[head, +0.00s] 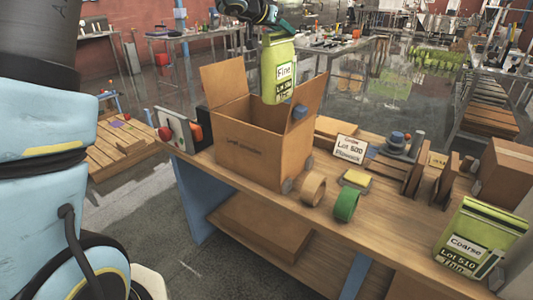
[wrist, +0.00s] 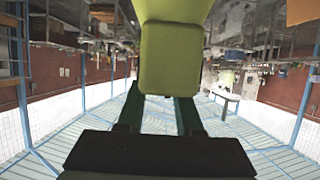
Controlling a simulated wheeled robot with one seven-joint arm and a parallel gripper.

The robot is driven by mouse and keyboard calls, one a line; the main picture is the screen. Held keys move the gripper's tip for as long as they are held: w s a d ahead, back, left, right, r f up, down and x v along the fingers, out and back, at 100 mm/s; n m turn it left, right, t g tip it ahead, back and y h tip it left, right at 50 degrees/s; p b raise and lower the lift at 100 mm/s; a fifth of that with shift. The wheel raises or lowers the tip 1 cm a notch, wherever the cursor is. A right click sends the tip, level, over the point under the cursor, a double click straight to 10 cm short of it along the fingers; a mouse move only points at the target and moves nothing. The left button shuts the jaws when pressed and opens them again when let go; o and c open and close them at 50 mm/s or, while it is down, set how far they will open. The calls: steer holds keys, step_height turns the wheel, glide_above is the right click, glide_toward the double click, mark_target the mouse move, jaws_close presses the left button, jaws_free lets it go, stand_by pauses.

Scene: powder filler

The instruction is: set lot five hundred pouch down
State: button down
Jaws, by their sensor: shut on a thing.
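My gripper (head: 280,27) is shut on the top of a green pouch (head: 279,78) with a white label reading "Fine" and a lot line below that is too small to read surely. The pouch hangs upright above an open cardboard box (head: 255,150), at its far right side. The pouch's lower edge is near the raised flap; I cannot tell if they touch. In the wrist view the pouch (wrist: 172,60) fills the upper middle between the fingers. A second green pouch (head: 476,240), labelled "Coarse Lot 510", stands at the table's right front. A small sign (head: 349,150) reads "Coarse Lot 500".
The box stands on a wooden bench (head: 385,225). A brown tape roll (head: 313,188), a green tape roll (head: 346,204) and a yellow-topped block (head: 356,180) lie right of it. Wooden racks (head: 398,173) and a closed carton (head: 508,170) stand farther right.

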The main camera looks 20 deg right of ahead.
mark_target(282, 86)
steer(key=f+b, duration=1.7)
steer(key=shift+w+d+f, duration=0.15)
steer(key=shift+d+f, duration=0.1)
steer(key=shift+d, duration=0.05)
step_height(282, 86, down, 10)
steer(key=b, duration=0.4)
steer(key=shift+b, duration=0.3)
steer(key=shift+f, duration=0.2)
steer(key=c, duration=0.6)
jaws_free()
steer(key=shift+o, duration=0.2)
steer(key=v, duration=1.2)
steer(key=shift+p, duration=0.35)
